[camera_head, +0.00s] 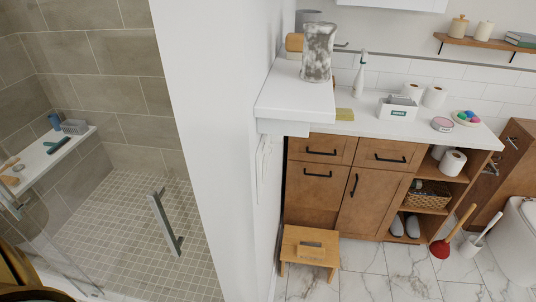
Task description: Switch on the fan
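I cannot make out a fan or a fan switch in this view. A white wall (215,130) stands in the middle and hides what lies behind it. Neither of my grippers can be made out. A dark and yellowish curved shape is cut off at the bottom left corner, and I cannot tell what it is.
A shower with a glass door and metal handle (166,226) is on the left. A wooden vanity cabinet (345,208) with a white counter is on the right. A wooden stool (308,250), a red plunger (441,249) and a toilet (518,240) stand on the marble floor.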

